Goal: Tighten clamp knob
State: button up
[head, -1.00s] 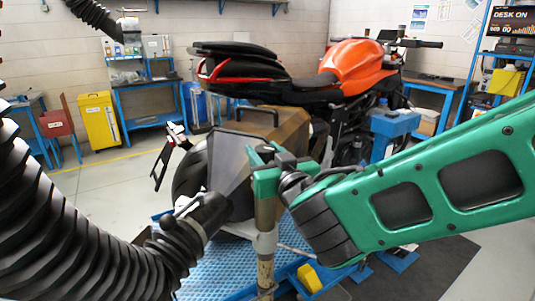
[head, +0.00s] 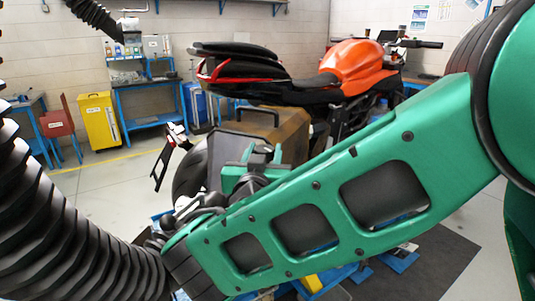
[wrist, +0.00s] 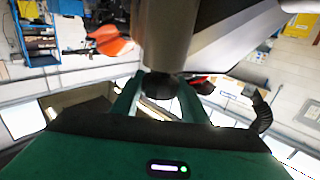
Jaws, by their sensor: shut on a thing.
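In the wrist view, a dark round knob (wrist: 160,88) sits between the two green fingers of my gripper (wrist: 160,80), and the fingers are shut on it. A thick grey-brown cylinder (wrist: 165,35) adjoins the knob and fills the top middle of that view. In the head view, the green body of my gripper (head: 243,178) shows behind my arm, beside the rear of the motorcycle (head: 350,68). My arm hides the fingertips and the knob there.
A thick black ribbed hose (head: 70,225) fills the left side, close to my arm. A yellow cabinet (head: 99,118) and blue benches stand along the back wall. Grey floor at the left is open. A dark mat (head: 440,265) lies at the lower right.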

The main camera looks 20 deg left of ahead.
jog(key=shift+f+m+h, duration=0.15)
jog(key=shift+m+h, duration=1.45)
jog(key=shift+h, duration=1)
jog(key=shift+m+h, duration=0.5)
jog(key=shift+h, duration=0.3)
jog(key=shift+f+m+h, duration=0.1)
jog(key=shift+m+h, duration=0.4)
jog(key=shift+h, duration=0.3)
jog(key=o, duration=1.1)
jog(key=shift+w, duration=0.1)
jog(key=shift+c, duration=0.2)
jog(key=shift+s, duration=0.2)
